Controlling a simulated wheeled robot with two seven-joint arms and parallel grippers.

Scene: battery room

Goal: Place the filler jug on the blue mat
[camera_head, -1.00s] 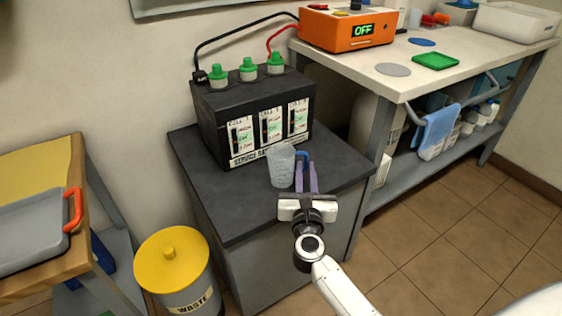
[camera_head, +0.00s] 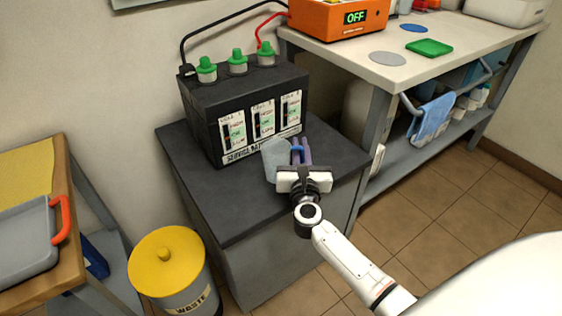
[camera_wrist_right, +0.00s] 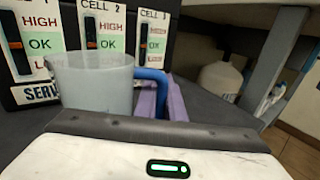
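The filler jug (camera_head: 275,158), a translucent grey cup with a blue handle, is at the front of the black battery on the dark cabinet top. My right gripper (camera_head: 301,152) has its purple fingers on either side of the handle and looks shut on it. The jug also shows upright in the right wrist view (camera_wrist_right: 95,85), with its handle between the fingers (camera_wrist_right: 163,100). Its base is hidden, so I cannot tell whether it touches the cabinet. The round blue mat (camera_head: 416,28) lies flat on the bench at the back right. My left gripper is out of view.
The battery (camera_head: 205,110) stands close behind the jug. The bench (camera_head: 455,50) also holds a grey disc (camera_head: 387,58), a green square (camera_head: 428,47) and an orange charger (camera_head: 335,17). A blue cloth (camera_head: 431,117) hangs from its rail. A yellow-lidded waste bin (camera_head: 166,262) stands left of the cabinet.

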